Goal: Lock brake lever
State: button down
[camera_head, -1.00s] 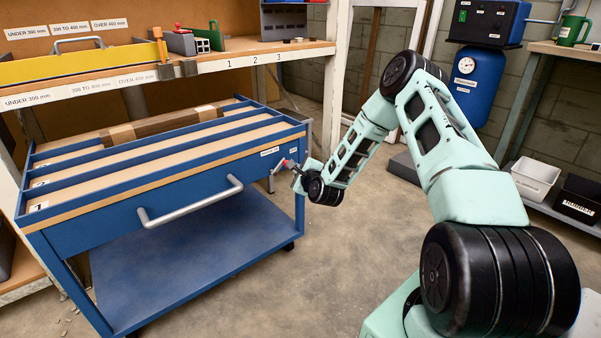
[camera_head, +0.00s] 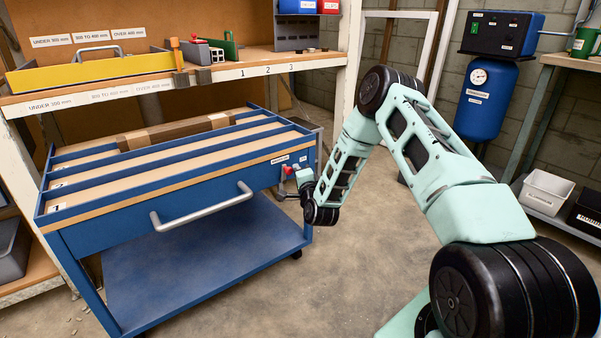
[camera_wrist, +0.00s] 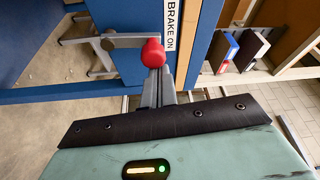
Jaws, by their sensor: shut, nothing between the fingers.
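The brake lever is on the end of the blue trolley (camera_head: 180,215). Its red knob (camera_head: 289,170) shows small in the head view and close up in the wrist view (camera_wrist: 153,53). In the wrist view its grey arm (camera_wrist: 128,41) runs from a round pivot to the knob, beside the white "BRAKE ON" label (camera_wrist: 171,25). My gripper (camera_head: 295,174) is shut, with nothing held. Its grey fingers (camera_wrist: 158,84) end right at the knob, which overlaps their tips in the wrist view. I cannot tell whether they touch.
The trolley's long grey handle (camera_head: 203,207) sticks out in front. A wooden shelf bench (camera_head: 170,88) stands behind the trolley. A blue tank (camera_head: 487,100) and a white bin (camera_head: 546,190) are at the right. The floor before the trolley is clear.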

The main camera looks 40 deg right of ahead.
jog(key=shift+a+r, duration=0.15)
jog(key=shift+a, duration=0.15)
dwell(0.5)
